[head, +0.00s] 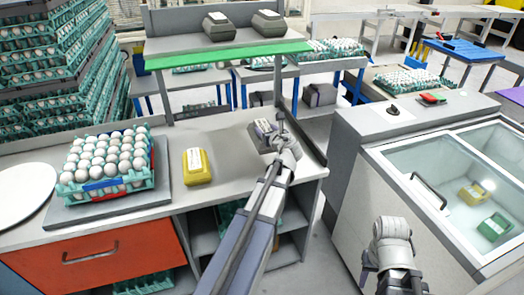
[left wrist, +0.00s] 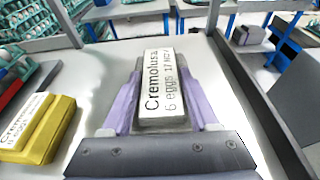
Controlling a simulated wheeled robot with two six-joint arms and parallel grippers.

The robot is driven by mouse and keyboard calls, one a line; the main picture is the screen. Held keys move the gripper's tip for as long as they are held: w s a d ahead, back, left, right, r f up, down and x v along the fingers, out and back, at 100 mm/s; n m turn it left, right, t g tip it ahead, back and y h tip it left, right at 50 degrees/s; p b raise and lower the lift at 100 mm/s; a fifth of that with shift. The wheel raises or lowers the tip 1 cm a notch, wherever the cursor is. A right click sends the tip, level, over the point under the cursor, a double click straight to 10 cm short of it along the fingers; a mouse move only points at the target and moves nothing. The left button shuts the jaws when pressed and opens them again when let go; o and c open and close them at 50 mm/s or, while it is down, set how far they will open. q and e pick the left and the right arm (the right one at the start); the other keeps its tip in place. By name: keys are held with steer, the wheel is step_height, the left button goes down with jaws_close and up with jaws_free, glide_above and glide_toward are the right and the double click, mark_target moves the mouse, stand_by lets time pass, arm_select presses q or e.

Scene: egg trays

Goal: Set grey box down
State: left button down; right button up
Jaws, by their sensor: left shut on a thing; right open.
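The grey box (head: 263,129) is an egg carton with a white label, over the right end of the counter (head: 228,145). My left gripper (head: 276,132) is shut on it. In the left wrist view the grey box (left wrist: 165,90) lies lengthwise between the two purple fingers of my left gripper (left wrist: 163,95), label facing up. I cannot tell whether its underside touches the counter. My right gripper (head: 368,270) is open, low in front of the glass-topped freezer, with its fingers only partly visible.
A yellow egg box (head: 196,166) sits on the counter to the left, also in the left wrist view (left wrist: 38,130). Further left is a tray of eggs (head: 108,165). Two grey boxes (head: 219,26) stand on the upper shelf (head: 180,42). The counter between yellow and grey boxes is clear.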

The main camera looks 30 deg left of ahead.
arm_select(q)
steer(key=shift+f+b, duration=3.05)
steer(key=shift+f, duration=0.6)
steer(key=shift+r, duration=0.15)
steer(key=shift+c, duration=0.7)
jaws_free()
